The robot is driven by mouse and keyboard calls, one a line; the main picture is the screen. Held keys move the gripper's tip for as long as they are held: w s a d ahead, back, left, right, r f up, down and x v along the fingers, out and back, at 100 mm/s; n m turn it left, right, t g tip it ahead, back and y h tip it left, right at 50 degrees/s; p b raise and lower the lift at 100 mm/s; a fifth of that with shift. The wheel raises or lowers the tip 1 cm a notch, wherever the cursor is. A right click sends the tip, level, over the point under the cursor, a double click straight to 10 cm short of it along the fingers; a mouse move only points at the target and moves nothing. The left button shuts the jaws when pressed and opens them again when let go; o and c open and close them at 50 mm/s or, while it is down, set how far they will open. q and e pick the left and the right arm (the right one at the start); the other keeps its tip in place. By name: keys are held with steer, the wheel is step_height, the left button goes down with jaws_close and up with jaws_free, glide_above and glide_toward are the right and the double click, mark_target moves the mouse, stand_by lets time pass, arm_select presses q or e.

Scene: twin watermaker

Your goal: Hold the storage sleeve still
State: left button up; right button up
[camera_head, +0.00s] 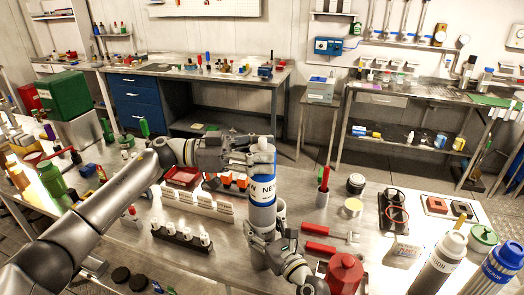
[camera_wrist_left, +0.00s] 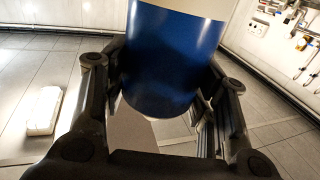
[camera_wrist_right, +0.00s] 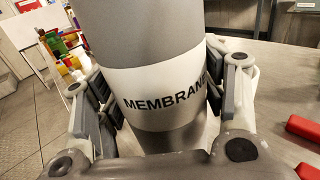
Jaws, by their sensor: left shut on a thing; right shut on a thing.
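An upright storage sleeve (camera_head: 263,190) stands over the middle of the bench in the head view, with blue bands and a white label starting "NE". In the right wrist view the sleeve (camera_wrist_right: 165,95) looks grey with a white band reading "MEMBRAN". My right gripper (camera_head: 264,222) is shut around its lower part, with fingers on both sides. My left gripper (camera_head: 250,150) is shut around the white-and-blue upper end (camera_wrist_left: 165,65) of the same upright column. I cannot tell whether this upper end is a separate membrane. The fingers hide parts of both grips.
A white rack (camera_head: 200,204) and a dark rack with white bottles (camera_head: 182,240) stand left of the sleeve. Large labelled bottles (camera_head: 440,262) stand at the front right.

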arm_select(q)
steer(key=shift+f, duration=4.7)
steer(key=o, duration=1)
steer(key=shift+f, duration=0.2)
glide_toward(262, 188)
steer(key=w+a+f, duration=0.2)
steer(key=w, duration=0.1)
steer(key=shift+f, duration=0.1)
arm_select(e)
steer(key=o, duration=1.4)
